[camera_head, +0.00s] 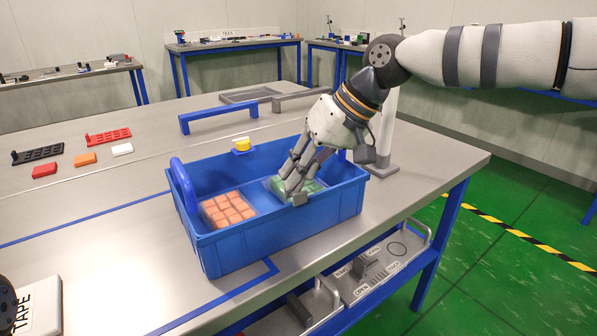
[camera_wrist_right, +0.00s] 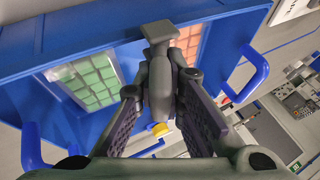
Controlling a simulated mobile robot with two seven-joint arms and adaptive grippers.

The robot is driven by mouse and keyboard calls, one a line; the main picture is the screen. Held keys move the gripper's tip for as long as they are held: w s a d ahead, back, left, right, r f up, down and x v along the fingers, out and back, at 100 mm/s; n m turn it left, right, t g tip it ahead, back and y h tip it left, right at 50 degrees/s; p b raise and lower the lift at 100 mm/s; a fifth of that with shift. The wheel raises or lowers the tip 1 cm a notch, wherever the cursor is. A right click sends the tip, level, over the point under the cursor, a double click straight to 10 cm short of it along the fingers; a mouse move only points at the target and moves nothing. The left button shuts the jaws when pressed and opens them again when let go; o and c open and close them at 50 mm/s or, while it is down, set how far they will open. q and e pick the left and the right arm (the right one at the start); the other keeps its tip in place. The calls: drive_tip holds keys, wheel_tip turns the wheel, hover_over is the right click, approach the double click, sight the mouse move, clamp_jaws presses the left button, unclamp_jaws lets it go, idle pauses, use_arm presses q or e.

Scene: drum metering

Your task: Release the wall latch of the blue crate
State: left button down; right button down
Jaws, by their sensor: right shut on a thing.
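The blue crate (camera_head: 240,245) stands on the metal table, holding a pack of orange blocks (camera_head: 228,209) on its left and a pack of green blocks (camera_head: 310,186) on its right. My left gripper is not in view.
A yellow knob (camera_head: 242,143) on a blue base stands behind the crate. Black (camera_head: 38,153) and red (camera_head: 108,136) racks and small blocks lie at the left. A TAPE box (camera_head: 40,305) is at the lower left. Blue tape lines (camera_head: 110,210) mark the table. A shelf sits below.

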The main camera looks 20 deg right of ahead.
drive_tip(key=shift+d+r+y, duration=0.15)
drive_tip(key=shift+r+y, duration=0.05)
drive_tip(key=shift+y, duration=0.2)
drive_tip(key=shift+w+d+f+y, duration=0.1)
drive_tip(key=shift+f+y, duration=0.35)
drive_tip(key=shift+y, duration=0.15)
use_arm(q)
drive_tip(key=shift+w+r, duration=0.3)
use_arm(e)
drive_tip(key=c, duration=1.6)
unclamp_jaws()
drive_tip(key=shift+c, duration=0.2)
drive_tip(key=shift+r, duration=0.1)
drive_tip(key=v, duration=1.2)
